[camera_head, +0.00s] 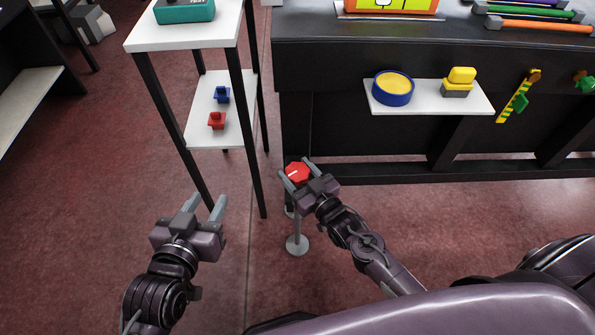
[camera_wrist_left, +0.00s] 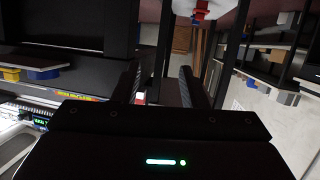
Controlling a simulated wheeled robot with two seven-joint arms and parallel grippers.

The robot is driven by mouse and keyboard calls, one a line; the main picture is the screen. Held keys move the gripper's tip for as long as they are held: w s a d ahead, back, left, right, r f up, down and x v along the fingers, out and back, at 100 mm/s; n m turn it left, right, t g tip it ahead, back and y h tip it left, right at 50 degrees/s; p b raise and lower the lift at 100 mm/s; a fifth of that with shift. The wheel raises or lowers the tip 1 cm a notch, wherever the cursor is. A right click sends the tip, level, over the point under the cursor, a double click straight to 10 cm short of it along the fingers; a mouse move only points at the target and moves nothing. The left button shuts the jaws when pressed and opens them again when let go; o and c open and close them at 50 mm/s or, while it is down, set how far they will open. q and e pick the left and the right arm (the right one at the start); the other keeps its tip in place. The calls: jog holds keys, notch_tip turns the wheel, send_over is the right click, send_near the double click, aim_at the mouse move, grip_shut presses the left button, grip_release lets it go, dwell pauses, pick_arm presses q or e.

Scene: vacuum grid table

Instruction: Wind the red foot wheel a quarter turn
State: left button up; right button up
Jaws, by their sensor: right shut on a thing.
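The red foot wheel (camera_head: 297,173) is a small red knob with a white line on it, in the middle of the head view. It sits near the table's lower left corner, above a thin post with a round grey foot (camera_head: 297,245). My right gripper (camera_head: 294,178) is shut on the wheel, with a finger on either side of it. My left gripper (camera_head: 205,205) is to the left, open and empty. In the left wrist view its two fingers (camera_wrist_left: 160,85) stand apart with nothing between them. The right gripper hides part of the post.
A white-topped stand (camera_head: 185,36) with black legs is at the left; its lower shelf (camera_head: 236,135) holds a red and a blue block. The dark table (camera_head: 350,45) has a white side shelf (camera_head: 430,110) with a blue-yellow round part and a yellow block.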

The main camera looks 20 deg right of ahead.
aim_at(305, 181)
jog(key=o, duration=1)
jog(key=shift+s, duration=0.25)
jog(key=p+v, duration=0.2)
jog(key=v, duration=0.5)
jog(key=shift+s+d, duration=0.1)
pick_arm(q)
jog(key=s+a+f+g+y, duration=0.2)
jog(key=s+f+g, duration=0.5)
jog(key=s+f, duration=0.2)
notch_tip(305, 181, down, 2)
jog(key=shift+f+y, duration=0.2)
jog(key=shift+y, duration=0.1)
